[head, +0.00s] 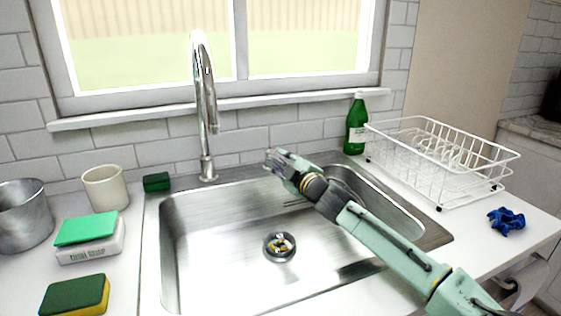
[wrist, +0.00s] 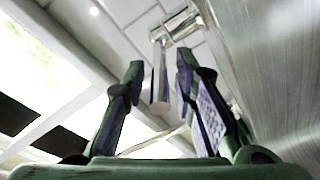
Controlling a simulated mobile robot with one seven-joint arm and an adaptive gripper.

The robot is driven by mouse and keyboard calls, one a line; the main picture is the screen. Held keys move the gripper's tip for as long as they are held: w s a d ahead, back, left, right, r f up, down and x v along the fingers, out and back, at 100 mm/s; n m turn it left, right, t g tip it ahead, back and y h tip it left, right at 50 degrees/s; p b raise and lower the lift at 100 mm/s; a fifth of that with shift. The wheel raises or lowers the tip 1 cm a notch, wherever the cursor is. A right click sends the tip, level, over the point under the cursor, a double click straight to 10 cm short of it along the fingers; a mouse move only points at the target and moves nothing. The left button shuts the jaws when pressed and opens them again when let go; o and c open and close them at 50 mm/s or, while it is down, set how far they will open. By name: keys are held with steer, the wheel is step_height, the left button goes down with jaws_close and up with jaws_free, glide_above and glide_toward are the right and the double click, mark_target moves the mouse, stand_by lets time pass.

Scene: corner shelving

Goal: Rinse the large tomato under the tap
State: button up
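No tomato shows in either view. The chrome tap (head: 207,110) stands at the back rim of the steel sink (head: 190,270), its tall spout arching up. I see no water running from it. My gripper (head: 270,157) is over the back of the sink, right of the tap and apart from it. In the wrist view my gripper (wrist: 159,66) has its two fingers spread, with no object gripped. A chrome fitting with a thin lever, likely part of the tap (wrist: 160,80), shows in line with the gap between the fingers; its distance is unclear.
The drain (head: 280,247) holds small yellowish bits. A green bottle (head: 356,125) and white dish rack (head: 440,165) stand right, with a blue crumpled thing (head: 506,220). Left are sponges (head: 75,297), a cup (head: 105,188) and a metal pot (head: 22,215). The sink basin is otherwise clear.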

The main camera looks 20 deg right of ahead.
jaws_close()
stand_by(0.5)
